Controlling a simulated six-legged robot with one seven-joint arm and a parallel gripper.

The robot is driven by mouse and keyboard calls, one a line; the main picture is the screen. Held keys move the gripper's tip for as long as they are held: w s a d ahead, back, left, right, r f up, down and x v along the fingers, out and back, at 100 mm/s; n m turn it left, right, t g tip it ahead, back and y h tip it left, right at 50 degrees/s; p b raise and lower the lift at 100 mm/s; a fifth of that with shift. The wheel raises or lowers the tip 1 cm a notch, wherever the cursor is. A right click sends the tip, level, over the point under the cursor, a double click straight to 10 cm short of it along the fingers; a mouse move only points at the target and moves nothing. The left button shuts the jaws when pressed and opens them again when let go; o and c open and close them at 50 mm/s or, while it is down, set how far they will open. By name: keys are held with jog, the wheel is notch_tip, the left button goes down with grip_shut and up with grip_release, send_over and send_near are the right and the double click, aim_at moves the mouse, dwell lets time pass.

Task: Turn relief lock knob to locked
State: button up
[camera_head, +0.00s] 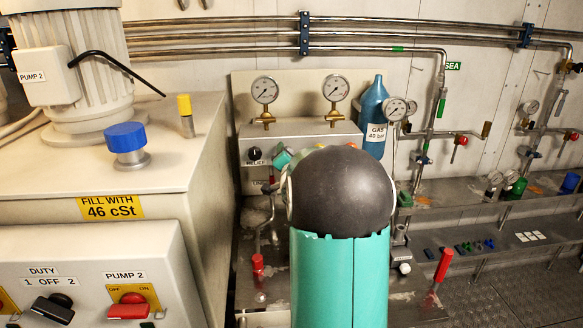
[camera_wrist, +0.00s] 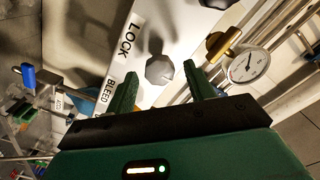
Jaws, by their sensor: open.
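In the wrist view, a grey faceted knob (camera_wrist: 160,70) sits on a pale panel beside a LOCK label (camera_wrist: 132,38). My gripper (camera_wrist: 160,76) is open, with its green fingers on either side of the knob's near edge. Gaps show between the knob and both fingers; I cannot tell how far the tips are from the panel. In the head view, a black knob (camera_head: 254,153) sits above a RELIEF label (camera_head: 256,163). My arm hides much of that panel there, and I cannot make out the LOCK-labelled knob.
A pressure gauge (camera_wrist: 249,64) with a brass fitting is right of my fingers. A BLEED label (camera_wrist: 103,93) lies left. In the head view, two gauges (camera_head: 265,90) top the panel, a blue gas bottle (camera_head: 373,115) stands right, and a pump cabinet (camera_head: 100,180) fills the left.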

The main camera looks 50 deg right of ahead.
jog(key=v, duration=1.2)
jog(key=shift+s, duration=0.1)
